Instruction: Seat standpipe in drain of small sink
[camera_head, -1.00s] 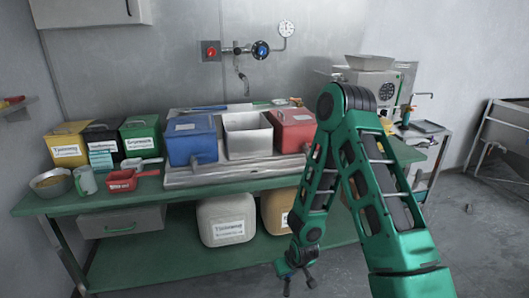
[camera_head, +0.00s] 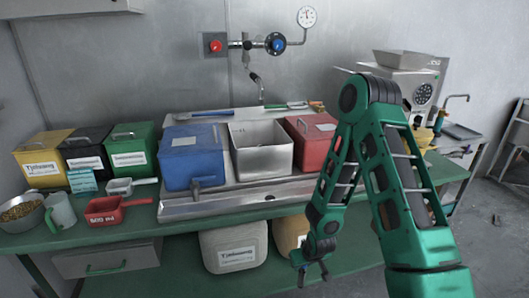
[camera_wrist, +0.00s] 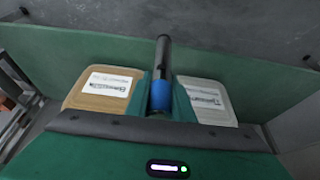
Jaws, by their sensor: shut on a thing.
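My gripper (camera_head: 312,268) hangs low in front of the green workbench, fingers pointing down. In the wrist view my gripper (camera_wrist: 161,98) is shut on a dark tube with a blue band, which I take as the standpipe (camera_wrist: 163,57); its far end sticks out beyond the fingers. I cannot make out the standpipe in the head view. An open steel basin (camera_head: 262,165) stands between the blue and red bins under a wall tap. Another steel sink-like unit (camera_head: 462,134) with a tap is at the right.
The workbench (camera_head: 110,237) carries the blue bin (camera_head: 192,158), the red bin (camera_head: 306,145) and a red scoop (camera_head: 105,212). A machine (camera_head: 412,85) stands right. Grey floor is open at right.

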